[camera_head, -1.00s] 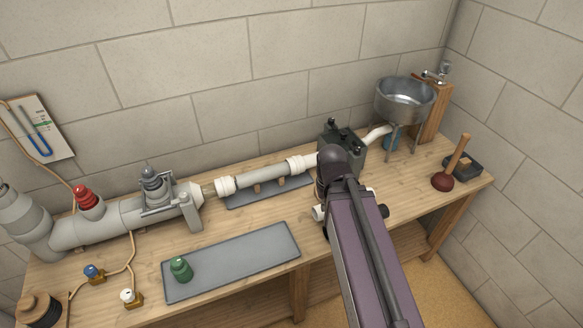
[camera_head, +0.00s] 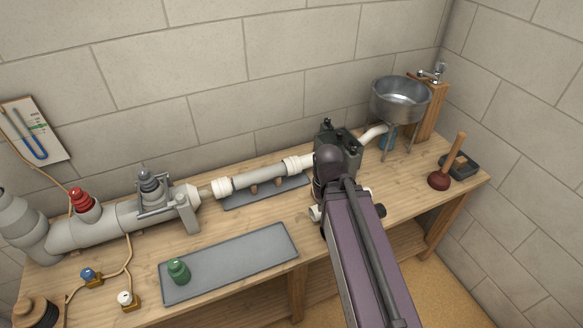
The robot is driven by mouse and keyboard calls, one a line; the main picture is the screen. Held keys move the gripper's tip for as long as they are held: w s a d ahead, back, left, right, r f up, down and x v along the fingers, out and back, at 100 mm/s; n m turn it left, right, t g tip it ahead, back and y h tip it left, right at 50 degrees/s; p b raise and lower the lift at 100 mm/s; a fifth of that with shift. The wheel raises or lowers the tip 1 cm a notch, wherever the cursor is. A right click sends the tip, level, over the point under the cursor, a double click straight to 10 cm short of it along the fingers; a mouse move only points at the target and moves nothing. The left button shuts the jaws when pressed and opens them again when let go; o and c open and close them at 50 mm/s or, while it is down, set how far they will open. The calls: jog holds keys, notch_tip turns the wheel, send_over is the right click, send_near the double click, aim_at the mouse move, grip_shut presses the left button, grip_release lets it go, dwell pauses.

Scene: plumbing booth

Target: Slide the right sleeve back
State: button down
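The right sleeve (camera_head: 294,165) is a white collar at the right end of a light pipe piece (camera_head: 260,175) on the bench in the head view. The left sleeve (camera_head: 222,187) is a similar white collar at the piece's other end. My arm comes up from the lower right, and its dark rounded joint stands just right of the right sleeve. The arm hides the pipe run beyond that sleeve.
A plunger (camera_head: 440,180) stands at right. The grey mat (camera_head: 240,262) in front holds a green bottle (camera_head: 178,270). Large grey pipes (camera_head: 95,228) with a clamp fill the left.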

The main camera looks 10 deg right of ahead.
jog(key=w+a+n+t+h+b, duration=0.1)
jog(key=w+a+n+h+b, duration=0.1)
jog(key=w+a+n, duration=0.4)
jog(key=w+a+f+n+h+b, duration=0.1)
jog(key=w+a+n+h+b, duration=0.2)
jog(key=w+a+n, duration=0.4)
jog(key=w+a+n+t+h+b, duration=0.1)
jog(key=w+a+n+h, duration=0.3)
jog(key=w, duration=0.7)
jog(key=shift+a+f+n+t+b, duration=0.2)
jog(key=shift+a+n+b, duration=0.2)
jog(key=shift+a+n, duration=0.4)
jog(key=shift+a+f+n+t+b, duration=0.15)
jog(key=shift+a+n+b, duration=0.2)
jog(key=shift+a+n, duration=0.45)
jog(key=shift+w+a+r+n, duration=0.15)
jog(key=shift+w+a+n, duration=0.1)
jog(key=shift+n, duration=0.25)
jog(key=shift+s, duration=0.1)
jog(key=shift+d, duration=0.1)
